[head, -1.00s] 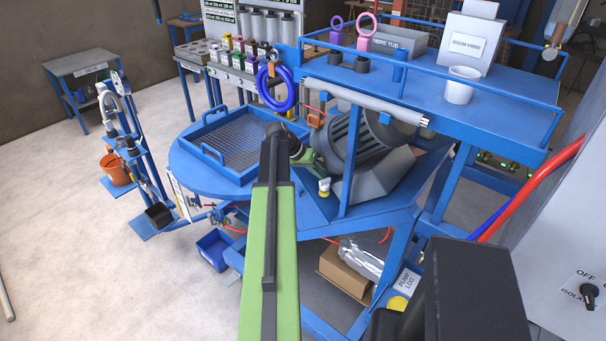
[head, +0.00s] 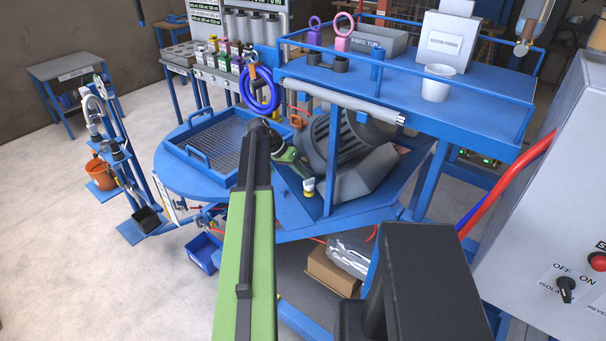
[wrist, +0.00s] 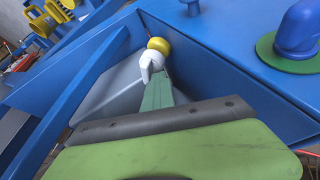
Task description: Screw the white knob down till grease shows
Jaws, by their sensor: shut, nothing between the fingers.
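The small white knob (head: 309,184) shows beside a yellow part (head: 309,194) on the blue machine frame, just beyond my gripper (head: 302,172). In the wrist view a white shape (wrist: 151,66) lies directly off the end of my green gripper (wrist: 154,84), with the round yellow part (wrist: 158,45) behind it. The gripper is shut and empty, pointing at the knob. I cannot tell whether it touches the knob. The lower side of the knob is hidden, and no grease is visible.
A grey ribbed motor (head: 340,140) and sloped grey cover stand close right of my gripper. A blue post (head: 331,165) rises just right of the knob. A mesh tray (head: 215,145) lies left. A grey control cabinet (head: 545,220) stands at the right.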

